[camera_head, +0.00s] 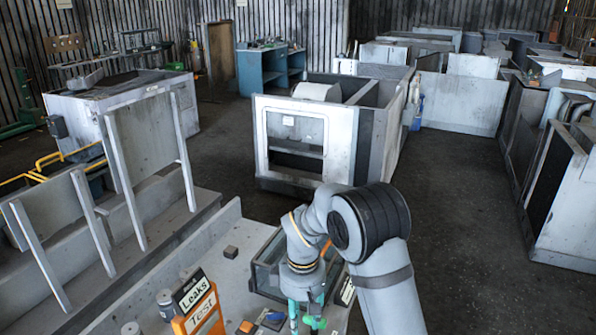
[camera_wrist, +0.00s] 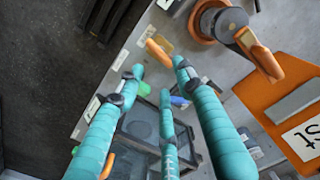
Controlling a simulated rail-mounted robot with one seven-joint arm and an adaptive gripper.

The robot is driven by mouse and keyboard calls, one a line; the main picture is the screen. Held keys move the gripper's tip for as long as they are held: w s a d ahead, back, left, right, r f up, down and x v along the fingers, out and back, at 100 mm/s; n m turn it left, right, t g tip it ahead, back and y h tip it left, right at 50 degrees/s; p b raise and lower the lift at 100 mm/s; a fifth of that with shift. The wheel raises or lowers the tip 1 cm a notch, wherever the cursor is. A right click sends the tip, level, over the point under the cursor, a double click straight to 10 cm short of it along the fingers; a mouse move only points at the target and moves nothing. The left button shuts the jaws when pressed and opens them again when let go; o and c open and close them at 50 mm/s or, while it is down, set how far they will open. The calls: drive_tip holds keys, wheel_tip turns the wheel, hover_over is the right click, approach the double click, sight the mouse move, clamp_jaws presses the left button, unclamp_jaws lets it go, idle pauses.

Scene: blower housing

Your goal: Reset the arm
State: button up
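My gripper (camera_head: 306,316) hangs low over the grey workbench at the bottom of the head view, under my bent grey arm. In the wrist view its teal fingers (camera_wrist: 158,82) stand apart with gaps between their tips, and nothing is held between them. The fingertips point toward the bench top near a dark-framed clear bin (camera_wrist: 140,125). In the head view the bin (camera_head: 262,272) is right behind and beside the gripper, partly hidden by my arm. I cannot tell the exact gap between fingers and bench.
An orange "Leaks Test" sign (camera_head: 200,308) stands left of the gripper, near grey cylinders (camera_head: 166,302) and small dark blocks (camera_head: 231,252). A large white housing (camera_head: 310,140) stands behind on the floor. The dark floor (camera_head: 455,200) to the right is clear.

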wheel_tip(320, 180, down, 9)
drive_tip(key=shift+r, duration=0.2)
drive_tip(key=shift+r, duration=0.1)
wheel_tip(320, 180, up, 12)
wheel_tip(320, 180, down, 12)
drive_tip(key=shift+s+f, duration=0.1)
drive_tip(key=shift+f, duration=0.05)
drive_tip(key=shift+m, duration=0.5)
drive_tip(key=shift+d+m+p, duration=0.1)
drive_tip(key=shift+m+p, duration=0.4)
drive_tip(key=shift+m, duration=0.8)
